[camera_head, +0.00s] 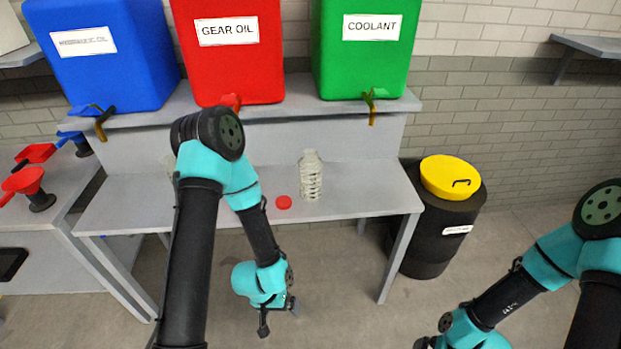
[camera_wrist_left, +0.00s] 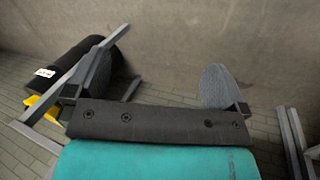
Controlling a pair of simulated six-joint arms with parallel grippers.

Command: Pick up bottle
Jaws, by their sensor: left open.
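A clear ribbed bottle (camera_head: 311,176) stands upright on the grey bench (camera_head: 365,190), in the head view. A red cap (camera_head: 284,202) lies on the bench just left of it. My left gripper (camera_head: 279,317) hangs in front of the bench, below its top and apart from the bottle. In the left wrist view the two fingers of my left gripper (camera_wrist_left: 158,88) are wide apart with nothing between them. The bottle does not show there. My right arm comes in at the lower right of the head view, and its gripper's fingertips are cut off by the bottom edge.
Blue, red and green fluid containers with taps stand on the shelf above the bench; the green one (camera_head: 365,50) is labelled COOLANT. A black drum (camera_head: 437,240) with a yellow lid (camera_head: 449,177) stands right of the bench. Red funnels (camera_head: 24,181) sit at the left.

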